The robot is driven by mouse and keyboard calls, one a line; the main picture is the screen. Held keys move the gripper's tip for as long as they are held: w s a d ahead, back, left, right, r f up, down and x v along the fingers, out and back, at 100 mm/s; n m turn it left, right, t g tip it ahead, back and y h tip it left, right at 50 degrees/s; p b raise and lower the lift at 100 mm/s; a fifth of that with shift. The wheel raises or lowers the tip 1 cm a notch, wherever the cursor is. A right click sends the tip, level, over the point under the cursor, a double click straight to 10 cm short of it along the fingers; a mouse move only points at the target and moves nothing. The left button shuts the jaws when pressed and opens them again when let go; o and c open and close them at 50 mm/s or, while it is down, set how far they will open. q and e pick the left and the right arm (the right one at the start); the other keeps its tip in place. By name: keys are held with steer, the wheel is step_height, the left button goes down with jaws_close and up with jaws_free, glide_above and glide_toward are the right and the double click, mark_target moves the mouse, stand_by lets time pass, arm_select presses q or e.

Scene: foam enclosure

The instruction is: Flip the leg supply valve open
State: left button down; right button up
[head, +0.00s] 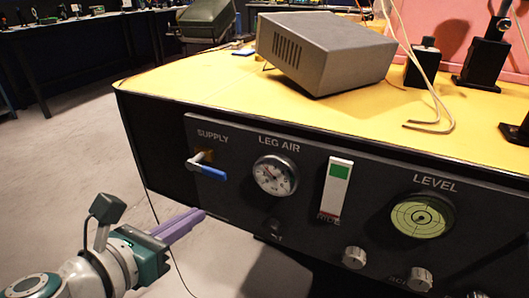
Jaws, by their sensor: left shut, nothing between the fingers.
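The supply valve (206,168) sits under the SUPPLY label on the black front panel (310,215), at the panel's left end. Its blue-tipped lever points to the right and slightly down from a pale pivot. My left gripper (200,216), with purple fingers, is shut and empty. It shows below the valve handle in the picture, with a visible gap between them. Whether the fingertips touch the panel I cannot tell. My right gripper is not in view.
A LEG AIR gauge (275,175) is right of the valve. Farther right are a green-and-white indicator (334,187), a round LEVEL dial (422,217) and knobs (354,257). A grey box (325,52) stands on the yellow tabletop (200,88). Open floor lies left.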

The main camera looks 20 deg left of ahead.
arm_select(q)
steer(key=shift+v, duration=1.75)
